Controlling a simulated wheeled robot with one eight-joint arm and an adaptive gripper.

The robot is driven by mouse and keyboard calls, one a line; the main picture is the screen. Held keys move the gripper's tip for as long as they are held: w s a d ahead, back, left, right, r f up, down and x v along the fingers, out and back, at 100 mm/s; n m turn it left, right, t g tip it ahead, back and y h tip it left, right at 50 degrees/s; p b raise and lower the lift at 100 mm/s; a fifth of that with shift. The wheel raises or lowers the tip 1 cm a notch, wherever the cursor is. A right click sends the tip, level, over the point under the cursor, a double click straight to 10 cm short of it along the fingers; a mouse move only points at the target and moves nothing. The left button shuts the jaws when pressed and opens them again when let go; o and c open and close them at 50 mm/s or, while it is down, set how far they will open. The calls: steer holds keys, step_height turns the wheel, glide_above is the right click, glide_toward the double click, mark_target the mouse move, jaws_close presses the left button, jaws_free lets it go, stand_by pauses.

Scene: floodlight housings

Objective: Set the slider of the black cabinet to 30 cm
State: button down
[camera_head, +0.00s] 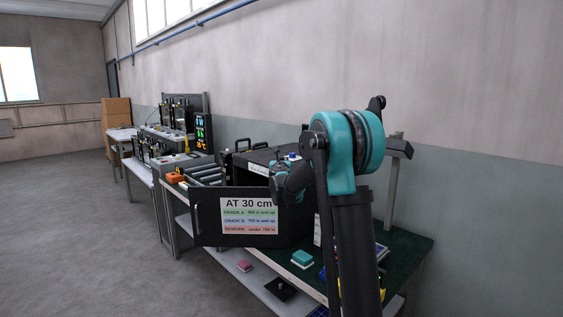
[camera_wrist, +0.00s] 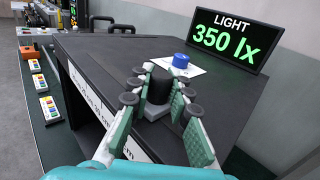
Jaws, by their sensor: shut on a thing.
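The black cabinet's dark top (camera_wrist: 112,52) fills the middle of the wrist view. A black upright knob (camera_wrist: 157,92), which looks like the slider, stands on this top. My gripper (camera_wrist: 160,86) is shut on the knob, with green-padded fingers on both sides. A white scale strip (camera_wrist: 88,98) with cm marks runs along the cabinet's edge; its figures are too small to read surely. In the head view, the cabinet (camera_head: 262,158) stands on the bench, partly hidden by my arm.
A display (camera_wrist: 228,40) reads LIGHT 350 lx. A blue knob (camera_wrist: 181,60) sits on a white label behind the gripper. A black panel (camera_head: 208,232) in front of the cabinet reads AT 30 cm with grade limits. A green block (camera_head: 302,258) lies on the bench.

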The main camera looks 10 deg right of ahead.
steer(key=w+a, duration=0.1)
steer(key=w, duration=0.1)
steer(key=w+a, duration=0.2)
steer(key=c, duration=1.4)
jaws_free()
steer(key=shift+o, duration=0.2)
steer(key=s+a, duration=0.1)
steer(key=s, duration=1)
steer(key=shift+s+a, duration=0.4)
